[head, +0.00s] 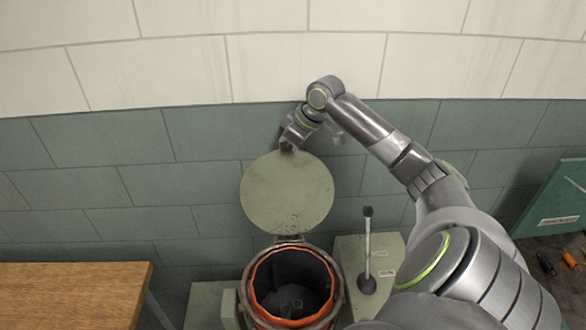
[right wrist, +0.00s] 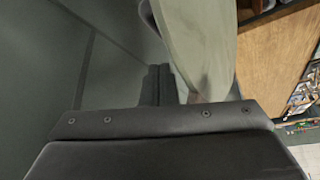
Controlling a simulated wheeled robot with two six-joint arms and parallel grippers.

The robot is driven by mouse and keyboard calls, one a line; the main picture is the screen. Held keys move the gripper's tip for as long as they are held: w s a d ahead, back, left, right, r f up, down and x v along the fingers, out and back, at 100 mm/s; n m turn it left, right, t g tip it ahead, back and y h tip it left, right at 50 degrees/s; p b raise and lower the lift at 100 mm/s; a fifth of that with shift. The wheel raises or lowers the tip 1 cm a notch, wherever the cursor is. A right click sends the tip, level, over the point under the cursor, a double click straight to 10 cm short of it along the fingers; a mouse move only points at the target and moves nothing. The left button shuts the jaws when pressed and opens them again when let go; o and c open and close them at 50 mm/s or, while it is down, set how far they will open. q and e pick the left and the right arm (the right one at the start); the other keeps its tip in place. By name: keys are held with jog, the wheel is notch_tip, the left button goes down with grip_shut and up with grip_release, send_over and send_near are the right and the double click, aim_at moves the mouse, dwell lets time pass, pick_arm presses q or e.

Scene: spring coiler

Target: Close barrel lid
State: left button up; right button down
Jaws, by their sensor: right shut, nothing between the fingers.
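The barrel (head: 337,297) stands below, its mouth open, with an orange inner rim and a dark inside. Its round grey-green lid (head: 287,193) stands raised, roughly upright, on a hinge at the barrel's back edge. My right gripper (head: 288,145) is at the lid's top edge, near the wall. In the right wrist view the lid (right wrist: 200,40) shows as a pale, nearly edge-on disc beside the shut fingers (right wrist: 160,85). The gripper holds nothing. Whether the fingers touch the lid I cannot tell. My left gripper is not in view.
A lever with a black knob (head: 368,212) stands on a green machine housing (head: 385,250) right of the barrel. A wooden table (head: 70,295) is at the left. A green panel (head: 555,200) is at the far right. The tiled wall (head: 90,180) is close behind the lid.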

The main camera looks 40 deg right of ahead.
dwell(0.3)
jog(key=shift+s+a+r+p, duration=0.35)
jog(key=shift+s+a+p, duration=0.2)
jog(key=shift+s+a, duration=0.25)
jog(key=shift+s, duration=0.2)
jog(key=shift+s+a+r, duration=0.35)
jog(key=shift+s+a, duration=0.4)
jog(key=shift+s, duration=0.1)
jog(key=shift+s+a+r, duration=0.3)
jog(key=shift+s+a, duration=0.4)
jog(key=shift+s, duration=0.1)
jog(key=shift+s+a+r, duration=0.1)
jog(key=shift+s+a, duration=0.7)
jog(key=shift+s, duration=0.2)
jog(key=shift+s+a+r, duration=0.1)
jog(key=shift+s+a, duration=0.7)
jog(key=shift+s, duration=0.15)
